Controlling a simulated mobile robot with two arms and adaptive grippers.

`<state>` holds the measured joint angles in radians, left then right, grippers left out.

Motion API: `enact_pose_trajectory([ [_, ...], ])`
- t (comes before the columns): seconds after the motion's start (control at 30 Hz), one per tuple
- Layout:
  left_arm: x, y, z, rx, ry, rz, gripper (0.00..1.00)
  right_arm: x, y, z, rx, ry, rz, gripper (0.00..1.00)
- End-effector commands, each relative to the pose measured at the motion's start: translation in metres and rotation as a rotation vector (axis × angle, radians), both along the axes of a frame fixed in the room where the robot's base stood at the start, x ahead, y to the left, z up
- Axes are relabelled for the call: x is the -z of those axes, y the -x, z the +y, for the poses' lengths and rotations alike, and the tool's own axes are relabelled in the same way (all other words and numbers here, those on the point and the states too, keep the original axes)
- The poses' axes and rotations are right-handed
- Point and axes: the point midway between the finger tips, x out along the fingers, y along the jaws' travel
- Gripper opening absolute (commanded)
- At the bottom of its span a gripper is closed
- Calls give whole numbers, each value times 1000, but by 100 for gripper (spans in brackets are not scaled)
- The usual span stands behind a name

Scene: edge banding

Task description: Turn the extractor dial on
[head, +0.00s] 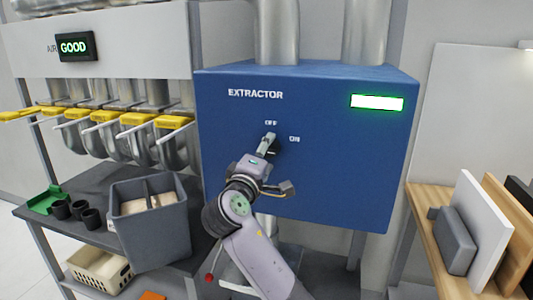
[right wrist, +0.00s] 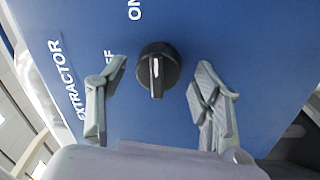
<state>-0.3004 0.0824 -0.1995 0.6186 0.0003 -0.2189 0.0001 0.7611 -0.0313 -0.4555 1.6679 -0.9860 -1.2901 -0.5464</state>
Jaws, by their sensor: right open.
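The extractor dial (right wrist: 158,68) is a round black knob with a raised grip bar and a white mark, on the front of the blue extractor box (head: 320,190). In the right wrist view the bar runs up and down, roughly in line with the ON label at the top, and OFF is to its left. My right gripper (head: 267,148) is open in front of the dial, one finger on each side, with gaps between fingers and knob. In the head view the gripper hides much of the dial. My left gripper is not in view.
A lit green panel (head: 377,102) is on the box, and a sign (head: 73,46) reads GOOD. Yellow-handled gates (head: 137,118) line the pipes at left. A grey bin (head: 153,225) stands on the dark table. Boards (head: 475,230) stand on the right shelf.

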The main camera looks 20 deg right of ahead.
Motion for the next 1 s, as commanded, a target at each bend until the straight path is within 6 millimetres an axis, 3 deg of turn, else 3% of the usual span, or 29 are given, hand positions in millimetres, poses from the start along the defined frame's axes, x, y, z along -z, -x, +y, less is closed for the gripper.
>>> enact_pose_trajectory([
  [0.3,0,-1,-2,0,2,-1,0,6,55,38,-5,-5,1,60],
  [0.5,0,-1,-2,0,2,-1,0,8,81,55,-3,-3,2,60],
  [0.7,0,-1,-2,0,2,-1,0,9,90,61,-1,-2,2,60],
  [1.0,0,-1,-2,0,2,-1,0,10,89,62,-2,-1,5,60],
])
